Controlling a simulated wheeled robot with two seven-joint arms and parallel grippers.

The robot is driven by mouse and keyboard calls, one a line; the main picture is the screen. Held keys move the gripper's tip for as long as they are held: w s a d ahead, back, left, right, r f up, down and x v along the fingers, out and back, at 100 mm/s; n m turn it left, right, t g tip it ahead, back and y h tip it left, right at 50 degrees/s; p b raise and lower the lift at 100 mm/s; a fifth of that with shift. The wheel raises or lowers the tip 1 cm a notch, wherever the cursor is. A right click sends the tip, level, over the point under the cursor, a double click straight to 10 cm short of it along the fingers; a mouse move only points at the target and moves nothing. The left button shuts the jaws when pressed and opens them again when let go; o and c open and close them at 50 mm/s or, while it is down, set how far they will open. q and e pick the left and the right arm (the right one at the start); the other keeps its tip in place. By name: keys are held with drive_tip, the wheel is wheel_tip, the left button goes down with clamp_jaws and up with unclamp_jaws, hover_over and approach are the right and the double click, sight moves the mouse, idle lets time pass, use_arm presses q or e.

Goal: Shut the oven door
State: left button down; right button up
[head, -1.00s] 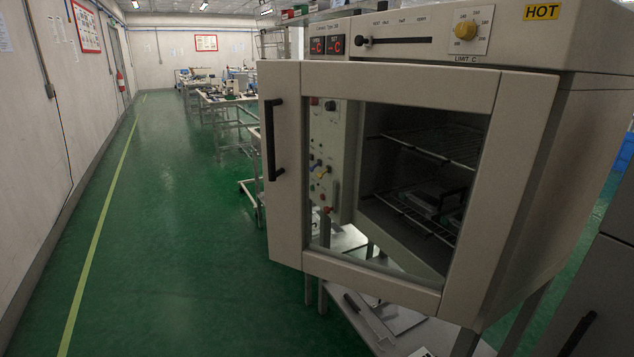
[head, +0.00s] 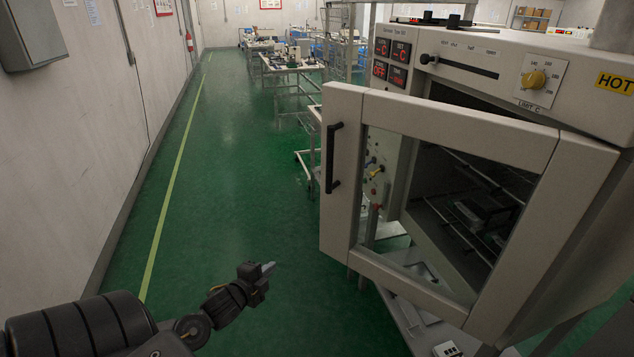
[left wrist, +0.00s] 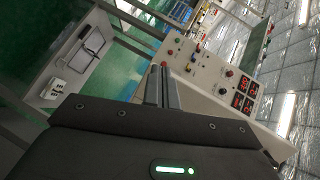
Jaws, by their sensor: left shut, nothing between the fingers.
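The oven (head: 480,62) stands at the right in the head view, its front panel with red displays at the top. Its beige windowed door (head: 343,105) is hinged at the right and stands open, swung out toward me. The black handle (head: 332,158) is at the door's free left edge. Dark racks show through the window. My left gripper (head: 268,267) is shut and empty, low and to the left of the door, apart from it. In the left wrist view its fingers (left wrist: 163,86) point toward the oven's control panel (left wrist: 215,75). My right gripper is not in view.
A bench shelf (head: 430,325) under the oven holds small items. A wall box (head: 32,30) hangs at the upper left. Tables (head: 295,65) with equipment stand farther back. The green floor (head: 235,170) left of the door is clear.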

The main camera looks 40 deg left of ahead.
use_arm(q)
drive_tip(key=w+d+r+m+t+h+p, duration=0.1)
drive_tip(key=d+r+m+t+p, duration=0.15)
drive_tip(key=r, duration=0.75)
drive_tip(key=d+r+m+t+h+p, duration=0.15)
drive_tip(key=d+r, duration=0.25)
drive_tip(key=r, duration=0.7)
drive_tip(key=w+p, duration=0.4)
drive_tip(key=w, duration=1)
drive_tip(key=shift+w+a, duration=0.25)
